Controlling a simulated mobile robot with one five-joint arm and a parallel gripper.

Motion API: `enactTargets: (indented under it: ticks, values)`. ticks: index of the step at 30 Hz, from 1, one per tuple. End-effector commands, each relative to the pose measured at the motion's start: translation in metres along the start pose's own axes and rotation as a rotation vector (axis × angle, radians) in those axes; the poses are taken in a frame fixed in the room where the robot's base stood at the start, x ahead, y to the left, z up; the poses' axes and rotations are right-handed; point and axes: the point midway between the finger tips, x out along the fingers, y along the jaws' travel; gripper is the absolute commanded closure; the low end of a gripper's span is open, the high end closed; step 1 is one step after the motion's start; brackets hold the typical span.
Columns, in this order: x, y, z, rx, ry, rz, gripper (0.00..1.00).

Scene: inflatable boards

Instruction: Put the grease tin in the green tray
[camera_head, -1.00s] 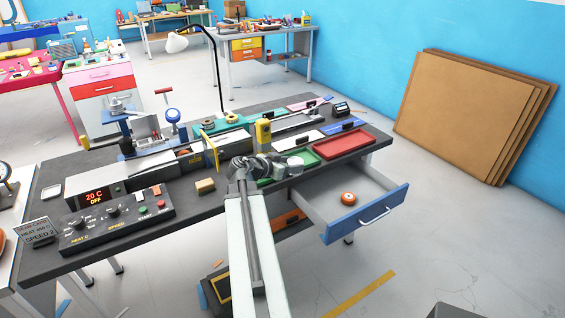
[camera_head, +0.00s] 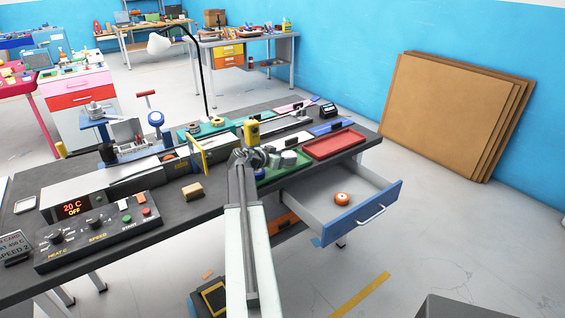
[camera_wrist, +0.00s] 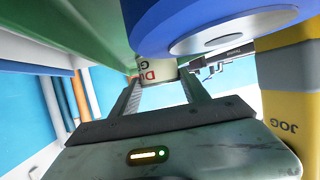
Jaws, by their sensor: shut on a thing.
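My gripper (camera_head: 284,159) is above the green tray (camera_head: 272,174), which my arm partly hides in the head view. In the wrist view my gripper (camera_wrist: 158,84) is shut on a pale thing with red letters, apparently the grease tin (camera_wrist: 147,72); its full label cannot be read. A pale thing also shows at the gripper's end in the head view. A green surface, apparently the tray, fills the upper left of the wrist view. I cannot tell whether the held thing touches the tray.
A yellow block (camera_head: 251,131) marked JOG stands close by, also in the wrist view (camera_wrist: 290,90). A large blue round thing (camera_wrist: 205,22) is near the fingers. A red tray (camera_head: 333,144) lies right. The open drawer (camera_head: 362,221) holds an orange round thing (camera_head: 342,197).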

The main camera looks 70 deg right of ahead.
Motion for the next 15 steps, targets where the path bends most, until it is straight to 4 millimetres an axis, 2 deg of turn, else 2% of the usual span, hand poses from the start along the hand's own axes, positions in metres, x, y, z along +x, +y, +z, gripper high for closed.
enactTargets:
  ticks: [8,9,11,15]
  values:
    - [-0.0024,-0.0035,0.0027,-0.002,0.0,-0.005,0.91]
    - [-0.0024,-0.0035,0.003,-0.002,0.0,-0.005,0.44]
    - [-0.0029,-0.0035,0.0018,-0.002,0.0,-0.005,0.27]
    - [-0.0028,-0.0034,0.0017,-0.002,0.0,-0.005,0.25]
